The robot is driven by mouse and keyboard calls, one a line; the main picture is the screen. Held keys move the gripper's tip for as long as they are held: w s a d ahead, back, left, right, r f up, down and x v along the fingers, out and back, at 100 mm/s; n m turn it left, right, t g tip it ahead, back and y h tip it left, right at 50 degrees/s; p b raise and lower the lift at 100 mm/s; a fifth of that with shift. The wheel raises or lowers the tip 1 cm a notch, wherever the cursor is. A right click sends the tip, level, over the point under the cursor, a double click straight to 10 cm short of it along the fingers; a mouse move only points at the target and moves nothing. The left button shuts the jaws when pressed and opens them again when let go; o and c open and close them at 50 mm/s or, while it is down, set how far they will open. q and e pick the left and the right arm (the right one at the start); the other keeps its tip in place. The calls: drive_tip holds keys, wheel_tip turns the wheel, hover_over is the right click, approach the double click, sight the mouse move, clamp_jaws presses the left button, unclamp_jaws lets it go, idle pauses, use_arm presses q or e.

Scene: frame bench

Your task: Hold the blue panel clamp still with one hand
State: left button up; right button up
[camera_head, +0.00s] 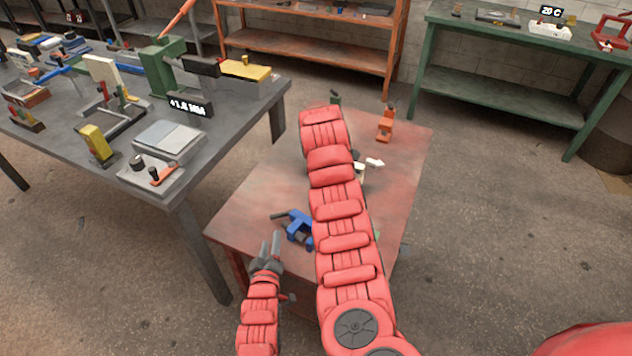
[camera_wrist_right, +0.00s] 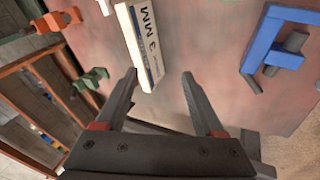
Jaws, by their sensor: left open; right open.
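The blue panel clamp (camera_head: 299,228) lies on the red worktable (camera_head: 262,190), near its front left part, partly covered by my right arm. It also shows at the upper right of the right wrist view (camera_wrist_right: 262,45), to the right of the right fingers. My left gripper (camera_head: 270,241) is open at the table's front edge, just left of and nearer than the clamp, and looks apart from it. My right gripper (camera_wrist_right: 160,74) is open and empty above the table; in the head view my right arm hides it.
An orange clamp (camera_head: 385,125) and a green clamp (camera_wrist_right: 90,78) stand at the table's far side. A grey bench (camera_head: 235,120) crowded with tools stands left. The red table's left part is clear.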

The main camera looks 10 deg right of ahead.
drive_tip(key=s+a+r+g+y, duration=0.25)
drive_tip(key=s+a+g, duration=0.2)
drive_tip(key=s, duration=0.65)
approach(302, 229)
drive_tip(key=shift+n+g+h, duration=0.3)
drive_tip(key=shift+g+h, duration=0.05)
drive_tip(key=shift+g, duration=0.1)
drive_tip(key=d+f, duration=0.1)
drive_tip(key=f, duration=0.1)
drive_tip(key=d+f, duration=0.1)
drive_tip(key=f, duration=0.2)
drive_tip(key=d+f, duration=0.1)
drive_tip(key=f, duration=0.1)
drive_tip(key=shift+w+d+f, duration=0.15)
drive_tip(key=shift+f, duration=0.2)
drive_tip(key=shift+c, duration=0.2)
clamp_jaws()
